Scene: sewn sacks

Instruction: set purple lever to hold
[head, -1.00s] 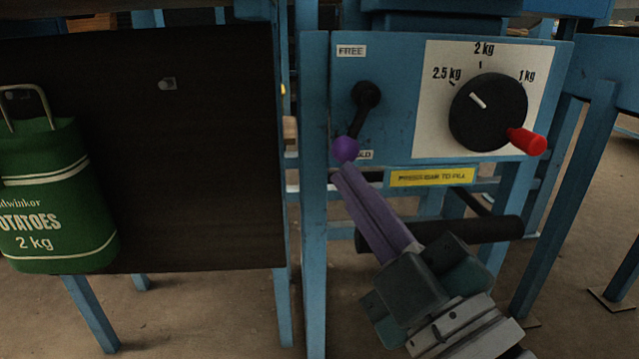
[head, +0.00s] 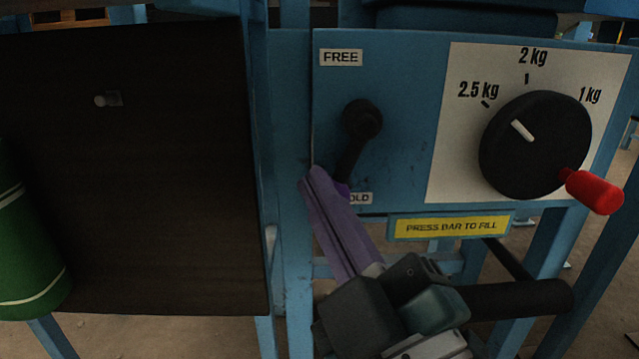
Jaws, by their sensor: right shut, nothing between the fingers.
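The lever's black arm (head: 350,157) hangs from a round pivot on the blue panel (head: 400,75), pointing down and slightly left toward the partly covered HOLD label (head: 360,198). Its purple knob (head: 344,188) is mostly hidden behind my right gripper's fingers; only a sliver shows. The FREE label (head: 341,57) is above the pivot. My right gripper (head: 312,174) is shut and empty, its long purple-grey fingers reaching up from below, with tips just left of the knob. I cannot tell whether they touch it. My left gripper is not in view.
Right of the lever is a black dial (head: 535,145) with a red handle (head: 594,191). A yellow PRESS BAR TO FILL label (head: 450,226) and a dark bar (head: 520,298) are below. A dark board (head: 130,200) and green sack (head: 32,245) are at left.

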